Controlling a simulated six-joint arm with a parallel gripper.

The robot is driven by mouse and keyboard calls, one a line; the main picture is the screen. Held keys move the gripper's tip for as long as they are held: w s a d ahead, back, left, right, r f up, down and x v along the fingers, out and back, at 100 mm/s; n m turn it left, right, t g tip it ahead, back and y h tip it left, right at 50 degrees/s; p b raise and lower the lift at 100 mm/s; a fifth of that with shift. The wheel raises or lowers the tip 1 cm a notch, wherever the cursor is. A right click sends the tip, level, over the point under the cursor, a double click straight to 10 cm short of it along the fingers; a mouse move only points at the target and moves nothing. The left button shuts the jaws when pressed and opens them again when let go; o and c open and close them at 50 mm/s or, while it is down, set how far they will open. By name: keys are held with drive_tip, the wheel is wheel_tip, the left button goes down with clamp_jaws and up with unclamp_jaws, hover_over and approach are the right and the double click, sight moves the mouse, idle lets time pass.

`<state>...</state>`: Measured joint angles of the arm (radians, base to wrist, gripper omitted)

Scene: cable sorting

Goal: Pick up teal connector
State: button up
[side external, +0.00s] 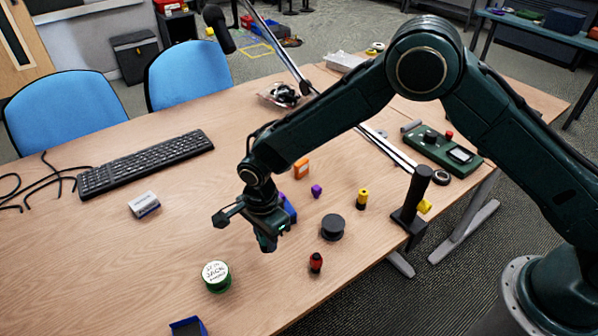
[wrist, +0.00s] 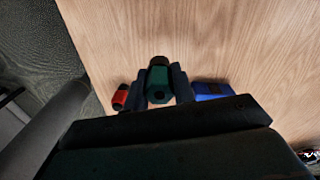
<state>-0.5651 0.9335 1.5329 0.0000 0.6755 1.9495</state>
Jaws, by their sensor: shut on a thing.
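The teal connector (wrist: 158,88), a dark green-teal piece with a dark round end, sits between the two fingers of my gripper (wrist: 161,86) in the wrist view. The fingers are shut on its sides. In the side external view my gripper (side external: 267,241) points down over the middle of the table, and the connector can hardly be told from the dark fingers. I cannot tell whether the connector touches the table.
A red connector (side external: 315,262), a black round piece (side external: 332,227) and a purple piece (side external: 316,191) lie right of my gripper. A blue item (side external: 289,209) is partly hidden behind it. A green tin (side external: 216,277) and blue bin (side external: 188,327) are nearer the front.

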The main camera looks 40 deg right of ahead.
wheel_tip(320, 180, up, 14)
idle(0.4)
drive_tip(key=shift+r, duration=0.1)
idle(0.4)
